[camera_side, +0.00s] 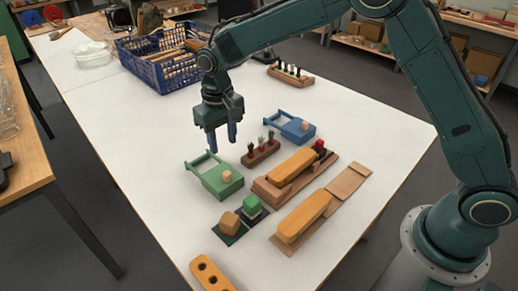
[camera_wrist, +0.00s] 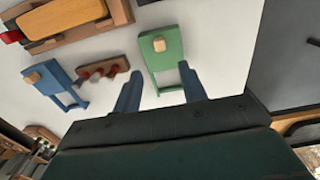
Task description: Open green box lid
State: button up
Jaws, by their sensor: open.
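The green box (camera_side: 222,181) sits on the white table, its lid closed as far as I can see, with a small wooden knob (camera_side: 227,176) on top and a green bar handle frame reaching to the upper left. It also shows in the wrist view (camera_wrist: 160,47), in front of my fingers. My gripper (camera_side: 222,138) is open and empty, fingers pointing down, above the table behind the green box and apart from it. In the wrist view my gripper (camera_wrist: 163,92) has its two blue fingers spread, the handle end showing near the right finger.
A similar blue box (camera_side: 297,130) stands to the right. A wooden rack with bristle tufts (camera_side: 261,154) lies between the boxes. Orange brush blocks (camera_side: 305,215) and small cubes (camera_side: 229,222) lie nearer the front. A blue crate (camera_side: 165,60) stands behind. The table left of the green box is clear.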

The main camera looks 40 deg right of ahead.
aim_at(226, 173)
notch_tip(226, 173, down, 11)
jog(key=shift+r, duration=0.15)
dwell(0.4)
grip_shut()
